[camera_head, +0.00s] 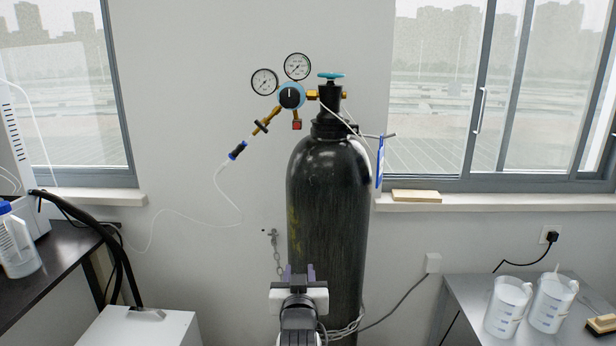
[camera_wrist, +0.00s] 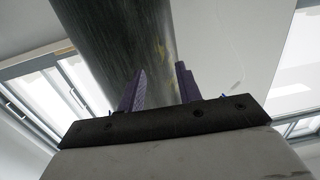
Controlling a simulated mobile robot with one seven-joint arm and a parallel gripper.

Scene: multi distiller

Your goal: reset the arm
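My gripper (camera_head: 299,272) is at the bottom middle of the head view, in front of the lower part of a black gas cylinder (camera_head: 328,190). Its two purple fingers point up and stand apart, with nothing between them. In the wrist view the fingers of my gripper (camera_wrist: 160,88) are also spread, and the dark cylinder (camera_wrist: 120,40) fills the space behind them. I cannot tell the exact gap between fingertips and cylinder. My arm hides part of the cylinder's lower end.
The cylinder carries a regulator (camera_head: 291,95) with two gauges and a teal valve knob (camera_head: 331,76). A dark table (camera_head: 50,262) stands left, a white box (camera_head: 140,328) low left. A metal table (camera_head: 462,290) with two white beakers (camera_head: 508,306) stands right. A chain (camera_head: 276,255) hangs on the wall.

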